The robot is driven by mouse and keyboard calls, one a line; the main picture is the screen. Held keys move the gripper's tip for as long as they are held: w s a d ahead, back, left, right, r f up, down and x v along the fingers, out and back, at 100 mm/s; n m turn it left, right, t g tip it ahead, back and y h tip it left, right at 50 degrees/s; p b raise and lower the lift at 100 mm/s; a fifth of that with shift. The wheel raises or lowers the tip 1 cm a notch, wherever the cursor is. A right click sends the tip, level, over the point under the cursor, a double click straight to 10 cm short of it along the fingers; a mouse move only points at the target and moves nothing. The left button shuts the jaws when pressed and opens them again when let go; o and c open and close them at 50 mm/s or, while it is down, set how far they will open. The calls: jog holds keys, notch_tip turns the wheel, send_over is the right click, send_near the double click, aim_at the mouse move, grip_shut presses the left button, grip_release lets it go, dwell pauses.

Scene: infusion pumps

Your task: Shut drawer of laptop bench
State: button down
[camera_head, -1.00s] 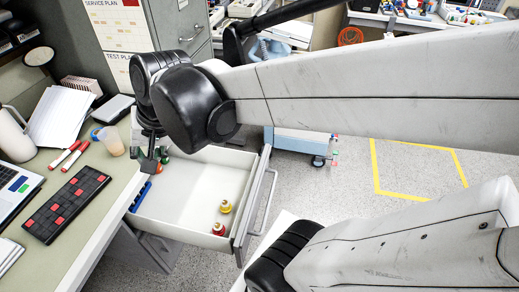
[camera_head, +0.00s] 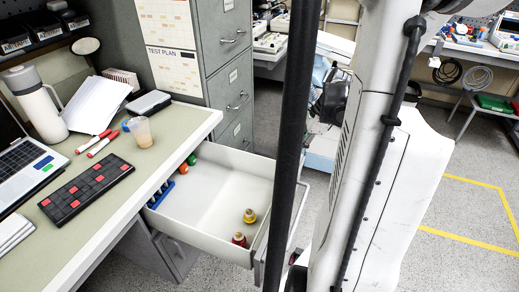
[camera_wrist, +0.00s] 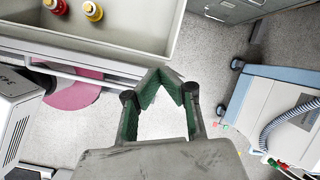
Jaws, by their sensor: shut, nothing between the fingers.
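The laptop bench (camera_head: 172,150) stands at the left in the head view. Its white drawer (camera_head: 198,236) is pulled well out to the right. Inside lie a yellow-topped item (camera_head: 249,216), a red one (camera_head: 239,239), and green, orange and blue items by the bench side. In the wrist view the drawer (camera_wrist: 130,42) fills the top left, with its front and long bar handle (camera_wrist: 70,57) facing my gripper. In the head view my arm and a dark post hide the gripper.
A laptop (camera_head: 27,170), keypad (camera_head: 87,197), cup (camera_head: 140,133) and white jug (camera_head: 36,105) stand on the bench. A grey filing cabinet (camera_head: 232,70) is behind the drawer. Grey floor lies between.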

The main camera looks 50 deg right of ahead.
jog(key=s+d+f+m+b, duration=0.2)
jog(key=s+d+f+m, duration=0.3)
jog(key=s+d+f, duration=0.3)
jog(key=w+a+f+b, duration=0.2)
jog(key=w+f, duration=0.4)
jog(key=f, duration=0.2)
jog(key=shift+w+a+f, duration=0.15)
jog(key=shift+w+a, duration=0.05)
jog(key=shift+w, duration=0.1)
